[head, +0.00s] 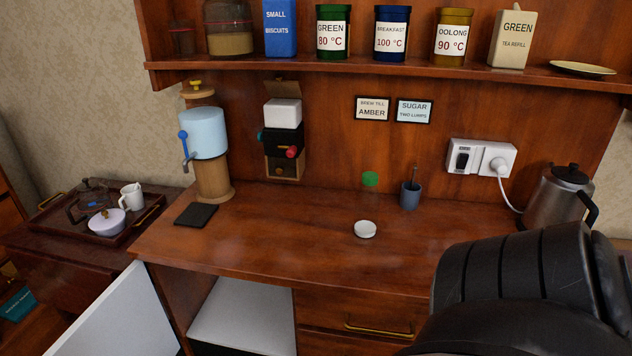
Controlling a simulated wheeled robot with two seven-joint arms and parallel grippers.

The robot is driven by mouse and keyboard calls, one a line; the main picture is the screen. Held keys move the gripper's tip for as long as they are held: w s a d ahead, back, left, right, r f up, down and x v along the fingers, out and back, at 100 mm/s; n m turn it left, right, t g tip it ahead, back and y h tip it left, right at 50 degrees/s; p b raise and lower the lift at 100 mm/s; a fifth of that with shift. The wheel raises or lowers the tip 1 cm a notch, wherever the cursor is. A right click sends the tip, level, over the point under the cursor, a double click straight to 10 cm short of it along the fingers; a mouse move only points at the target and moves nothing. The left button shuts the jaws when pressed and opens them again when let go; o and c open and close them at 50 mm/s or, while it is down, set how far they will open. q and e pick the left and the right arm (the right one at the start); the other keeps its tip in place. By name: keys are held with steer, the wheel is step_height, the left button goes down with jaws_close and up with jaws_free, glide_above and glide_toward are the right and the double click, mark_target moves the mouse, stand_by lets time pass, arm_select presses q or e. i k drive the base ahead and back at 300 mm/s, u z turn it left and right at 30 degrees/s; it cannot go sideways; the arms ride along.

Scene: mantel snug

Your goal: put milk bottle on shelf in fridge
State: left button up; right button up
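On the counter, a green disc (370,179) shows above a white round piece (365,229). They may be the cap and the milk in the base of a clear milk bottle, but no bottle walls can be made out between them. Below the counter at the left, a white door (112,318) stands open beside a compartment with a pale shelf or floor (240,318), which looks like the fridge. Its lower inside is cut off by the picture edge. A large black part of my arm fills the lower right. Neither gripper is in view.
A kettle (562,197), a blue-grey cup (410,195), a wall socket (481,157) and a wooden stand with a pale blue tank (203,133) surround the clear middle counter (290,230). A tray (150,213) with tea things is at left. Tins line the shelf (400,71) above.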

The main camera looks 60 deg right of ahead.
mark_target(270, 316)
steer(key=i, duration=0.3)
steer(key=z, duration=1.1)
